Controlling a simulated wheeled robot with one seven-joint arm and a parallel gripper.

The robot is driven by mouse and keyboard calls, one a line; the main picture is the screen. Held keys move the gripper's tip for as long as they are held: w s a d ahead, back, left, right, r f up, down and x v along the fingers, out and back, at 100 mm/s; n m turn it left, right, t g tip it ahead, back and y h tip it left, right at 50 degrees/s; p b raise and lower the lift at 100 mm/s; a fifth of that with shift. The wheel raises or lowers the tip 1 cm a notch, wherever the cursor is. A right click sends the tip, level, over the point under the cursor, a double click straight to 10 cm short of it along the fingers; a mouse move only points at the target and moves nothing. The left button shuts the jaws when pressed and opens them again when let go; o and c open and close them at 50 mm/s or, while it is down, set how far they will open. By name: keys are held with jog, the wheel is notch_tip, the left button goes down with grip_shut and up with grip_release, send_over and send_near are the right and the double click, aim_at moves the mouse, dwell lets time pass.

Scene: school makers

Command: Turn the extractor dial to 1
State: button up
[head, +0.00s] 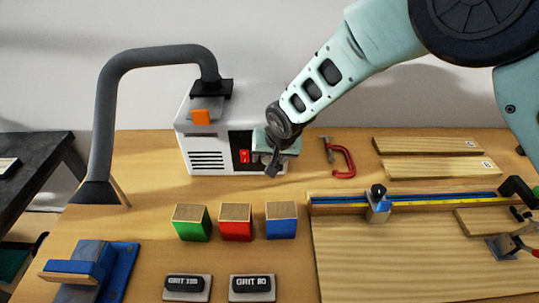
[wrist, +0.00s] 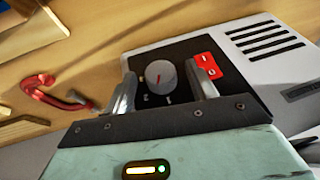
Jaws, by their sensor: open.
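The extractor (head: 212,115) is a white box with a black front panel, a grey hose on top and side vents, at the back of the bench. Small white marks lie around the dial, too small to read. My gripper (head: 271,168) is in front of the panel and hides the dial in the head view. In the wrist view my gripper (wrist: 165,90) is open, with one finger on each side of the dial; contact cannot be told.
A red switch (wrist: 207,66) sits beside the dial. A red clamp (head: 343,160) lies right of the extractor. Green (head: 192,224), red (head: 236,224) and blue (head: 281,221) blocks stand in front, with sanding blocks nearer. A wooden board with a rail (head: 400,255) fills the right.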

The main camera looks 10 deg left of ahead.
jog(key=shift+w+a+f, duration=0.1)
jog(key=shift+w+f, duration=0.05)
jog(key=shift+f, duration=0.15)
jog(key=c, duration=1)
jog(key=shift+a+f+h+b, duration=0.15)
jog(key=shift+a+h+b, duration=0.1)
jog(key=shift+h+b, duration=0.6)
jog(key=shift+n+t+h, duration=0.4)
jog(key=shift+t+h, duration=0.1)
jog(key=shift+h, duration=0.75)
jog(key=o, duration=1)
jog(key=shift+r, duration=0.2)
